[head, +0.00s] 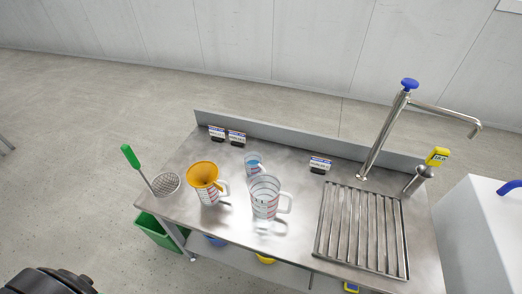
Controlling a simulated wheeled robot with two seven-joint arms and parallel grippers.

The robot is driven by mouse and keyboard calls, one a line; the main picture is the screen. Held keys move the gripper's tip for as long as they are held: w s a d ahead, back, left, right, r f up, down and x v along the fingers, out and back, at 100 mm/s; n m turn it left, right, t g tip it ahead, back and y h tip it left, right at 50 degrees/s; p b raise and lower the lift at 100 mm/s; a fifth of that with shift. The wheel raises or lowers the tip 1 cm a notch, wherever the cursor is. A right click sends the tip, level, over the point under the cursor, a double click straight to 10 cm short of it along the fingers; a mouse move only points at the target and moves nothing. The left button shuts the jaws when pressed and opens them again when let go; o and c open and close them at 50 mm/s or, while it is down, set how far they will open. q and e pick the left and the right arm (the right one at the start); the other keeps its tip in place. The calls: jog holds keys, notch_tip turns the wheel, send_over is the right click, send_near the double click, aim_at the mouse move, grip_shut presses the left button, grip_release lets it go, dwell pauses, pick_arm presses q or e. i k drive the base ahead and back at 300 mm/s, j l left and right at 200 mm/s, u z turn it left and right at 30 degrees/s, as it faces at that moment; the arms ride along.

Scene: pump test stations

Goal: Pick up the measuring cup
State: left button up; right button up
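A clear measuring cup (265,198) with red markings and a handle on its right side stands upright on the steel table (295,232). A second clear cup (210,199) with similar markings stands to its left, with an orange funnel (203,174) in its top. A smaller clear cup (253,164) with something blue in it stands just behind the first cup. Neither gripper can be made out. No gripper touches any of the cups.
A ribbed drain grate (361,228) and tall tap (384,135) are on the right, near a yellow meter (437,157). Small signs (319,164) line the back. A green bin (160,232) stands below left.

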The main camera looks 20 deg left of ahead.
aim_at(253, 159)
jog(key=u, duration=1.1)
jog(key=k+j+u, duration=0.1)
jog(key=k+u, duration=0.2)
jog(key=k+j+u, duration=0.15)
jog(key=u, duration=0.15)
